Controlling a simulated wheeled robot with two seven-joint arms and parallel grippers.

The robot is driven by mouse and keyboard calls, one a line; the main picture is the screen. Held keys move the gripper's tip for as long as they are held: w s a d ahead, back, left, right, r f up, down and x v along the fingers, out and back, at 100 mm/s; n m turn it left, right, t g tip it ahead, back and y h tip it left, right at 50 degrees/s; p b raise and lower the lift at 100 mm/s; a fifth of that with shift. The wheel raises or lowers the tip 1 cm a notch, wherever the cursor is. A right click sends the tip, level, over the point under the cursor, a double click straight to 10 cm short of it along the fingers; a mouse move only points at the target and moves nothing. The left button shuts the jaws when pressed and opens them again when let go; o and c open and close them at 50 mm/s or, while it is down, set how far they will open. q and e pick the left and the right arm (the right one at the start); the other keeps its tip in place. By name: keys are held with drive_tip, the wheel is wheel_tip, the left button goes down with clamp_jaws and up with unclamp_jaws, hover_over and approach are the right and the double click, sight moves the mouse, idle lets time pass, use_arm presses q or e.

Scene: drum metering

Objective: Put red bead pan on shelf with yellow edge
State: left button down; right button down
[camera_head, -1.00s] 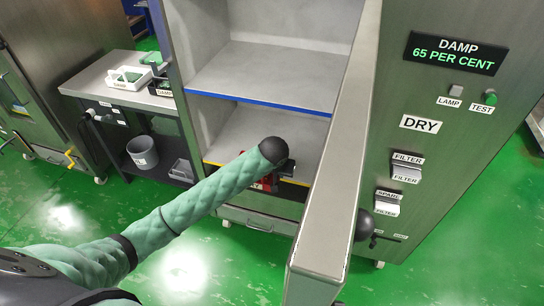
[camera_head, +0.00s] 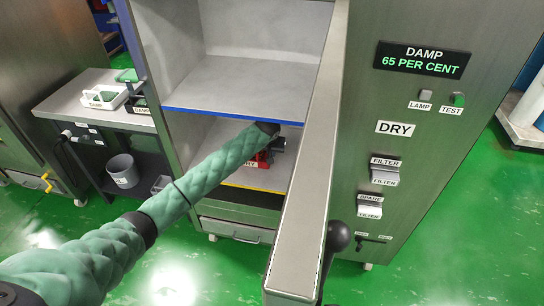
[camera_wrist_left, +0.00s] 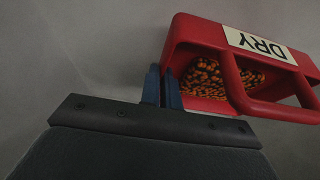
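The red bead pan (camera_head: 262,160) shows only in part in the head view, beyond the end of my left arm, over the yellow-edged shelf (camera_head: 235,183). In the left wrist view the pan (camera_wrist_left: 190,40) has a DRY label, a red handle and orange and dark beads inside. The blue fingers of my left gripper (camera_wrist_left: 162,88) are close together at the pan's side wall and appear closed on it. Whether the pan's base touches the shelf is hidden. My right gripper is not in view.
A blue-edged shelf (camera_head: 215,114) lies above. The open cabinet door (camera_head: 310,170) stands to the right of the opening. A side table (camera_head: 75,105) at left holds white trays (camera_head: 105,97), with a grey bucket (camera_head: 122,170) below. The yellow-edged shelf has bare room to the left.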

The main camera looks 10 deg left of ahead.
use_arm(q)
drive_tip(key=shift+w, duration=0.5)
drive_tip(key=shift+f+p, duration=0.3)
drive_tip(key=shift+f, duration=1.45)
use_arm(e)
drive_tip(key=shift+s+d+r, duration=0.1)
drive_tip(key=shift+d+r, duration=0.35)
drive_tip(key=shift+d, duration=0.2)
use_arm(q)
drive_tip(key=c, duration=1.6)
unclamp_jaws()
drive_tip(key=shift+f, duration=0.1)
drive_tip(key=shift+c, duration=0.2)
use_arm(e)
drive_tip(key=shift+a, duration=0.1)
